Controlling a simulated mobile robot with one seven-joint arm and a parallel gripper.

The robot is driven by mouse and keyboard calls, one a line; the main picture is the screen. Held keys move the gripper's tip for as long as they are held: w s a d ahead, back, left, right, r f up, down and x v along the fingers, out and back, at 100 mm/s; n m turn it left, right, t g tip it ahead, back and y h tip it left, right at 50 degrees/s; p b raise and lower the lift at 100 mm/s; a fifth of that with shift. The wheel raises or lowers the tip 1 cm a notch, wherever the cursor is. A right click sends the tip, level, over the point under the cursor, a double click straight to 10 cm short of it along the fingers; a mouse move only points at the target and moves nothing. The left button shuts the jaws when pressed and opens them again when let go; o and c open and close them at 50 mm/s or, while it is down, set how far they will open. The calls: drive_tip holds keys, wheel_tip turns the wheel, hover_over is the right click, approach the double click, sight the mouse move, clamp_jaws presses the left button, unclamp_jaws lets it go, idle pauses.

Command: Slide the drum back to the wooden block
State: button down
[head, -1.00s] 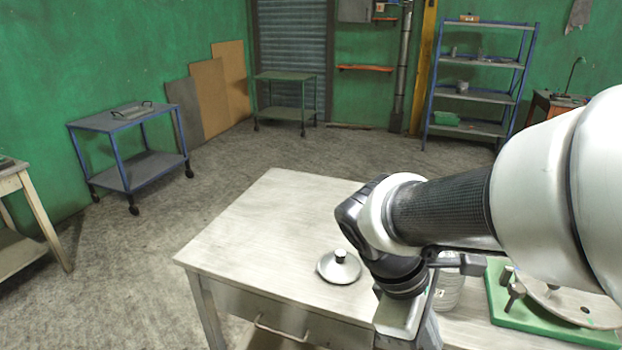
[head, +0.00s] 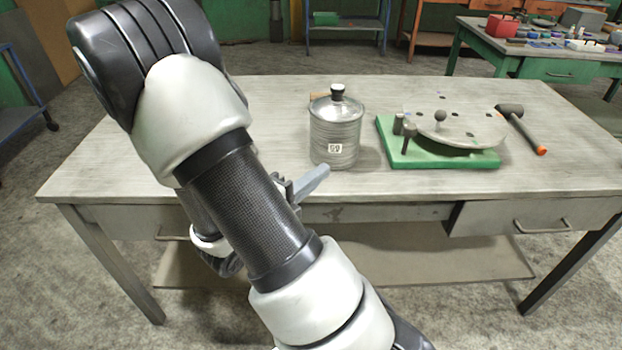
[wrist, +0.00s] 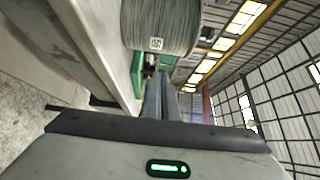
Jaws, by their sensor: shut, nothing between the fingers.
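The drum (head: 335,140) is a grey ribbed metal can with a dark-knobbed top and a small white label. It stands upright near the middle of the workbench (head: 275,100). A tan edge, apparently the wooden block (head: 318,97), shows behind the drum at its left; most of it is hidden. My gripper (head: 322,174) is shut and empty at the bench's front edge, in front of the drum and slightly left. In the wrist view the shut fingers (wrist: 160,85) point toward the drum (wrist: 160,28). I see no clear contact between them.
Right of the drum, a green base (head: 440,157) carries a round grey plate (head: 455,126). A hammer (head: 520,128) with an orange handle end lies further right. My arm covers the bench's left part. Bare bench top shows between drum and green base.

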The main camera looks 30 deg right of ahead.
sight(341, 142)
drive_tip(key=b+x, duration=0.1)
drive_tip(key=x, duration=0.5)
drive_tip(key=shift+s+f, duration=0.1)
drive_tip(key=w, duration=0.1)
drive_tip(key=w+d, duration=0.1)
drive_tip(key=w+d+b, duration=0.1)
drive_tip(key=shift+w, duration=0.4)
drive_tip(key=shift+w+d+r+p, duration=0.15)
drive_tip(key=shift+w+r+p, duration=0.15)
drive_tip(key=shift+p, duration=0.1)
drive_tip(key=w+d+p, duration=0.2)
drive_tip(key=w, duration=0.3)
drive_tip(key=w+d+p, duration=0.2)
drive_tip(key=w+d, duration=0.1)
drive_tip(key=w, duration=0.2)
drive_tip(key=w+d+p, duration=0.2)
drive_tip(key=w+d, duration=0.1)
drive_tip(key=w, duration=0.3)
drive_tip(key=shift+d+f, duration=0.2)
drive_tip(key=shift+d, duration=0.05)
drive_tip(key=shift+s, duration=0.1)
